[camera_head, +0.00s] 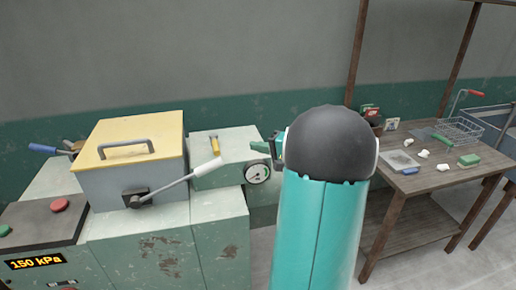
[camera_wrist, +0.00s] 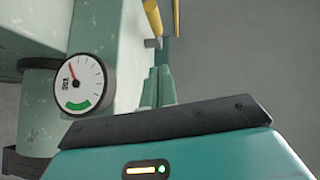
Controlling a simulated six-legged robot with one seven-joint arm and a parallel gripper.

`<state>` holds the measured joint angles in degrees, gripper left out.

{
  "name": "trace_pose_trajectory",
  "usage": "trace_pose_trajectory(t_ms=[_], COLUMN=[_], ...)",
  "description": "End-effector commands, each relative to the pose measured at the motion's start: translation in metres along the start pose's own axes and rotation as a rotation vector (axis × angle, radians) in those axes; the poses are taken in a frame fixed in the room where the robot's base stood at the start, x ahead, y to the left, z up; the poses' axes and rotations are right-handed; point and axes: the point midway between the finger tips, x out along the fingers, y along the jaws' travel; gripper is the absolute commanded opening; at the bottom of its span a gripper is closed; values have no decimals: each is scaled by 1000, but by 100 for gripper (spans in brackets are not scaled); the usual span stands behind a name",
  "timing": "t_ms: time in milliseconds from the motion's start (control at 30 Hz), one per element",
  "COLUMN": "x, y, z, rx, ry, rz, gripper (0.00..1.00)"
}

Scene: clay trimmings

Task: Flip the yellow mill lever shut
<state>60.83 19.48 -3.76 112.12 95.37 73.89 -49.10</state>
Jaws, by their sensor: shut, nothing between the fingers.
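A short yellow lever (camera_head: 215,146) stands up from the pale green mill housing (camera_head: 232,142), close to the end of a long grey rod. In the wrist view, two yellow bars enter at the top edge; the left one (camera_wrist: 153,16) and the right one run nearly side by side. I cannot tell which of them is the lever. My gripper (camera_wrist: 158,72) is shut and empty, its green fingers together below the yellow bars and apart from them. In the head view, the gripper (camera_head: 262,146) shows to the right of the lever, partly hidden by my arm.
A round gauge (camera_head: 257,173) sits on the housing's front, close to my gripper. A grey box with a yellow lid (camera_head: 130,135) stands left, the long rod (camera_head: 175,184) at its front. A wooden table (camera_head: 425,180) with small items stands right.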

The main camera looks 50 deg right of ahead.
Motion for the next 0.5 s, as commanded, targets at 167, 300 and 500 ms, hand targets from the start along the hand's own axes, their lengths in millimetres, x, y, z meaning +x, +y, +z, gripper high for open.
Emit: trace_pose_trajectory(t_ms=[167, 300, 500], x=[38, 66, 87], y=[0, 0, 0], z=[1, 1, 21], rx=[0, 0, 1], ry=[-6, -5, -3], rz=[-1, 0, -1], gripper=[0, 0, 0])
